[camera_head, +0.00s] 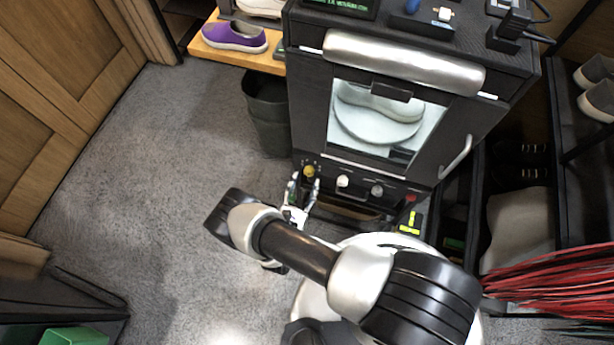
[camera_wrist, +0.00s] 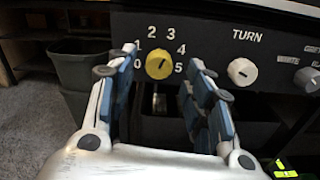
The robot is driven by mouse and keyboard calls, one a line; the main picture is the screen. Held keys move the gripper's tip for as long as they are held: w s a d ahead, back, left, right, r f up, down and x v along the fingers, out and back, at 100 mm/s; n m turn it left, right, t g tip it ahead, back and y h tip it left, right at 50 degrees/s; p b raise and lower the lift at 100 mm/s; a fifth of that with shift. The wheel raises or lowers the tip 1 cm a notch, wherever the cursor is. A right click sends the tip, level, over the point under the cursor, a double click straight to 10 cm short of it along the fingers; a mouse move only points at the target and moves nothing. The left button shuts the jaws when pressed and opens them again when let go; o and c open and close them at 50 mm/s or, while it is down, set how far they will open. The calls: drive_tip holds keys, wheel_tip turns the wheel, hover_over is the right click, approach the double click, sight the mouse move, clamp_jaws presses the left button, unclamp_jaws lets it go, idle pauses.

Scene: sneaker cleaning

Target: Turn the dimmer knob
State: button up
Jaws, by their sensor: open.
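The yellow dimmer knob (camera_wrist: 159,66) is on the black control panel, ringed by the numbers 0 to 5. Its dark pointer mark is toward the upper right, near the 4. In the head view the knob (camera_head: 309,171) shows at the left of the machine's lower panel. My gripper (camera_wrist: 160,62) is open, with one finger on each side of the knob in the wrist view. The gripper also shows in the head view (camera_head: 304,182), in front of the knob. I cannot tell whether the fingers touch the knob.
A white knob (camera_wrist: 242,72) under the word TURN and a grey knob (camera_wrist: 308,79) sit to the right on the panel. A lit cabinet window (camera_head: 384,122) holds a light shoe. A dark bin (camera_head: 268,115) stands left of the cabinet. The grey floor (camera_head: 165,190) at left is clear.

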sight(308, 174)
drive_tip(key=shift+x, duration=1.6)
drive_tip(key=shift+c, duration=0.4)
drive_tip(key=c, duration=1)
